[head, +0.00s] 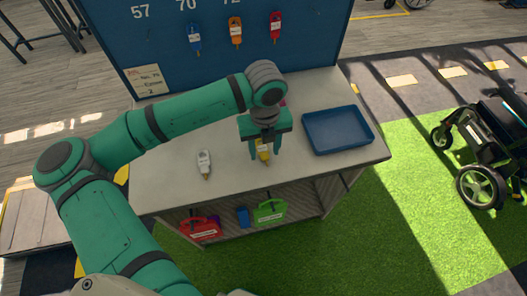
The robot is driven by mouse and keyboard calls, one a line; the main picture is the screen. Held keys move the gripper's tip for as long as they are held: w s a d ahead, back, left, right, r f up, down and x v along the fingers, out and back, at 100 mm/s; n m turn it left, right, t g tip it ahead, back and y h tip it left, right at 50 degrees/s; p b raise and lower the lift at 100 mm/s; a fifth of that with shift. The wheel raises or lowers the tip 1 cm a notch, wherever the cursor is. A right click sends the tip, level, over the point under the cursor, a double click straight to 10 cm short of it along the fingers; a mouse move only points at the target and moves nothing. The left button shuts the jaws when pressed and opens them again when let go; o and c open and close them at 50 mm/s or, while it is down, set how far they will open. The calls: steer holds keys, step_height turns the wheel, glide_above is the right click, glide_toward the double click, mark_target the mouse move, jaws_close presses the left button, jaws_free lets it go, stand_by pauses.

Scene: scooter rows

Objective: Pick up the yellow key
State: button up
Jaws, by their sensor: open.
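The yellow key (263,154) lies on the grey counter (180,185), near its front edge, and carries a pale label. My gripper (265,152) is open and points down over the yellow key, with a finger on each side of it in the picture. The gripper body covers the far part of the key. I cannot tell whether the fingers touch it or how high above the counter they are.
A white key (204,162) lies left on the counter, a blue tray (338,130) right. A reddish item is mostly hidden behind my gripper. Blue, orange and red keys hang on the blue board (150,40). Red (200,229) and green (269,211) cases sit on the shelf below.

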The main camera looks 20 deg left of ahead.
steer(key=shift+f, duration=0.7)
steer(key=c, duration=1)
steer(key=shift+o, duration=0.2)
steer(key=shift+r, duration=0.15)
steer(key=shift+r, duration=0.65)
steer(key=s+d+r, duration=0.4)
steer(key=s+r, duration=0.7)
steer(key=s, duration=0.2)
steer(key=shift+s+d+r, duration=0.15)
steer(key=shift+d+r, duration=0.05)
steer(key=shift+r, duration=0.05)
